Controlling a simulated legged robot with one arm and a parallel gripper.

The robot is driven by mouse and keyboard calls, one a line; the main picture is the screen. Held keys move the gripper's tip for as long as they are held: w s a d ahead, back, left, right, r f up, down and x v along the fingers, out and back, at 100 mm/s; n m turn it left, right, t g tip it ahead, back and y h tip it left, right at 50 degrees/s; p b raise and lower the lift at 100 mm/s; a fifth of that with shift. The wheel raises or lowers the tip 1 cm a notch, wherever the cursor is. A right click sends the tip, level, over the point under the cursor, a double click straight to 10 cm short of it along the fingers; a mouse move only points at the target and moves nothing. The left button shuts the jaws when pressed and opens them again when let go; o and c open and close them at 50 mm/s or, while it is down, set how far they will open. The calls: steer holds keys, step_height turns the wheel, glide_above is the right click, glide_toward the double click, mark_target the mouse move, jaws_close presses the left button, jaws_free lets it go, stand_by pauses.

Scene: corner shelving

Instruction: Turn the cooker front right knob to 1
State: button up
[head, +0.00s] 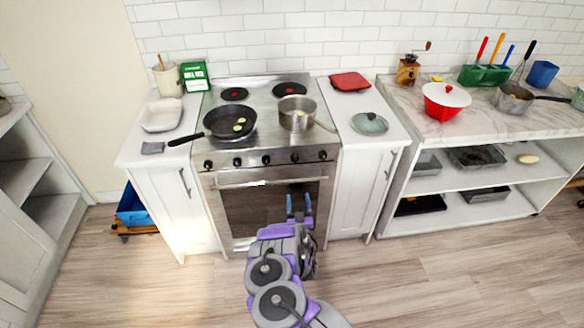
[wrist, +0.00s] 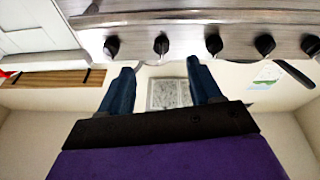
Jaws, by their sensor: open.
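The steel cooker (head: 240,178) has a row of several black knobs along its front panel. The rightmost knob (head: 323,154) is at the right end, below the saucepan (head: 297,115); its setting is too small to read. The wrist view looks upside down, and there the same knob (wrist: 111,47) seems to be the leftmost. My gripper (head: 299,207) is in front of the oven door, lower than the knobs and left of the rightmost one. Its blue fingers (wrist: 160,75) are apart with nothing between them.
A frying pan (head: 230,121) sits front left on the hob, its handle over the left counter. The saucepan's handle points right. A glass lid (head: 369,123) and a red item (head: 350,81) lie on the right counter. Floor in front is clear.

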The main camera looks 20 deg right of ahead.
steer(key=s+n+t, duration=0.1)
steer(key=s, duration=0.1)
glide_toward(295, 163)
steer(key=shift+n+y, duration=0.3)
steer(key=shift+y, duration=0.1)
steer(key=b+x, duration=0.1)
steer(key=x, duration=0.3)
steer(key=b+x, duration=0.2)
steer(key=x, duration=0.3)
steer(key=shift+d+r, duration=0.2)
steer(key=shift+d, duration=0.05)
stand_by(0.5)
steer(key=c, duration=1)
